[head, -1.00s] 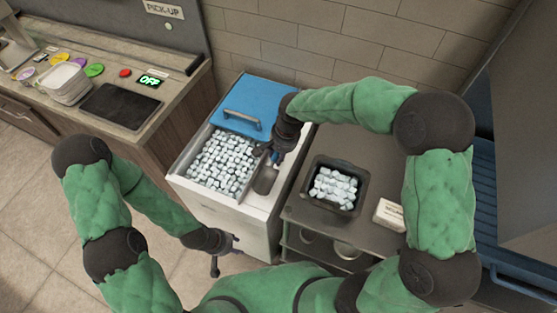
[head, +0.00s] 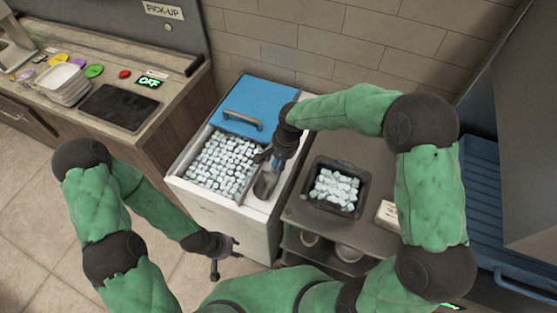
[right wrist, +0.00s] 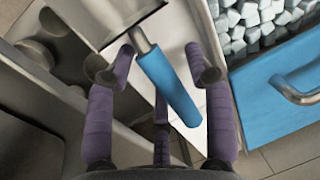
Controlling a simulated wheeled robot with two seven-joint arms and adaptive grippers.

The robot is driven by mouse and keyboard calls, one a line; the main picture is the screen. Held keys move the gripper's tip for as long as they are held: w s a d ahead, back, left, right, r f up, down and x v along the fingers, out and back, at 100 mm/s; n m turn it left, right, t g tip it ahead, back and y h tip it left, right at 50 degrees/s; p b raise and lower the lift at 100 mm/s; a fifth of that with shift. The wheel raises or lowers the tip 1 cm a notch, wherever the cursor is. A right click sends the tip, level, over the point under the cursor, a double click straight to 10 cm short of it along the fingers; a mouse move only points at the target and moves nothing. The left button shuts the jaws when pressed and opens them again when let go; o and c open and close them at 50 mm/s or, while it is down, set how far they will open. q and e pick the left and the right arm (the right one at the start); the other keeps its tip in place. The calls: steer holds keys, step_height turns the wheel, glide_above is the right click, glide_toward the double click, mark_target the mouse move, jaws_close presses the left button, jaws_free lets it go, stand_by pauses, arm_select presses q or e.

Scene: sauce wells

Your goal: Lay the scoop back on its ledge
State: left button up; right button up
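The scoop has a metal bowl (head: 264,185) and a blue handle (right wrist: 168,85). It lies on the white ledge (head: 251,201) along the right side of the ice well (head: 221,163). In the right wrist view its metal end (right wrist: 118,14) points to the top. My right gripper (head: 267,160) is over the handle. In the right wrist view its fingers (right wrist: 160,67) are spread on both sides of the handle, with gaps between. My left gripper (head: 229,257) is low in front of the white cabinet, its fingers apart and empty.
A blue lid (head: 258,92) with a handle covers the back of the ice bin. A black pan (head: 318,203) of ice stands on the grey counter to the right, near a small white box (head: 387,214). The pick-up counter (head: 165,105) is at left.

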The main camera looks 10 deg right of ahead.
steer(key=shift+r, duration=0.5)
step_height(320, 180, up, 11)
steer(key=s+d+p, duration=0.1)
steer(key=d+p, duration=0.1)
steer(key=p, duration=0.1)
stand_by(1.0)
